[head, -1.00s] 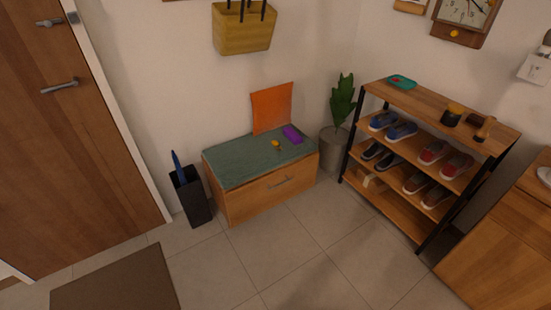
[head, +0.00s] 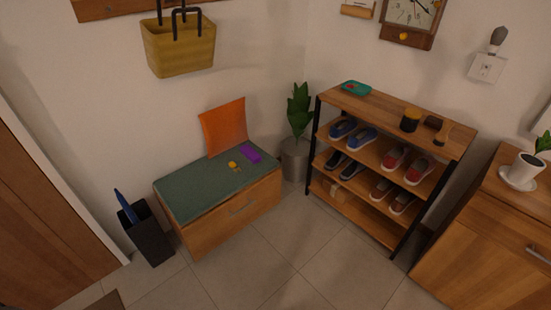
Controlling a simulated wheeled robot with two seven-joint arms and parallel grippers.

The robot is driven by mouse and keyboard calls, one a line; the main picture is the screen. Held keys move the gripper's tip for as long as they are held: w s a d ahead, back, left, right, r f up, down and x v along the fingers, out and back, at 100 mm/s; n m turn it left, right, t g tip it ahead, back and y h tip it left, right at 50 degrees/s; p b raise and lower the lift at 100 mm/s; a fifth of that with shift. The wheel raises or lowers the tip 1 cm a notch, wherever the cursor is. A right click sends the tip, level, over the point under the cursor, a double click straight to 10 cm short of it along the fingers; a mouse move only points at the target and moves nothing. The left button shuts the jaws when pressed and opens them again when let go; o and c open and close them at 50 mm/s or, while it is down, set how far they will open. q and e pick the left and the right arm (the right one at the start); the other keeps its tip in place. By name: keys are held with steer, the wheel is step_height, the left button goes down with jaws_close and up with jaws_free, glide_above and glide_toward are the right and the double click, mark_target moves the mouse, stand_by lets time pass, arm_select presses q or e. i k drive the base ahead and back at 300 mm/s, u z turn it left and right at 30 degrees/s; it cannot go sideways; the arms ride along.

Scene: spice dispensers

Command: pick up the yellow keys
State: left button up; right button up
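The yellow keys (head: 233,166) lie on the green cushion of the low wooden bench (head: 222,213) in the head view. They look like a small yellow round tag with a paler bit at its lower right. A purple item (head: 250,154) lies on the cushion just to their right, apart from them. Neither of my grippers shows in the head view.
An orange pillow (head: 224,127) leans on the wall behind the bench. An umbrella stand (head: 149,235) is at the bench's left, a potted plant (head: 294,158) at its right. A shoe rack (head: 392,107) and a wooden cabinet (head: 482,238) stand at right. Tiled floor (head: 265,272) in front is clear.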

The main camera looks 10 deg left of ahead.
mark_target(232, 164)
steer(key=z, duration=0.4)
steer(key=i, duration=1.6)
steer(key=u, duration=1.1)
steer(key=i, duration=0.6)
steer(key=u, duration=0.7)
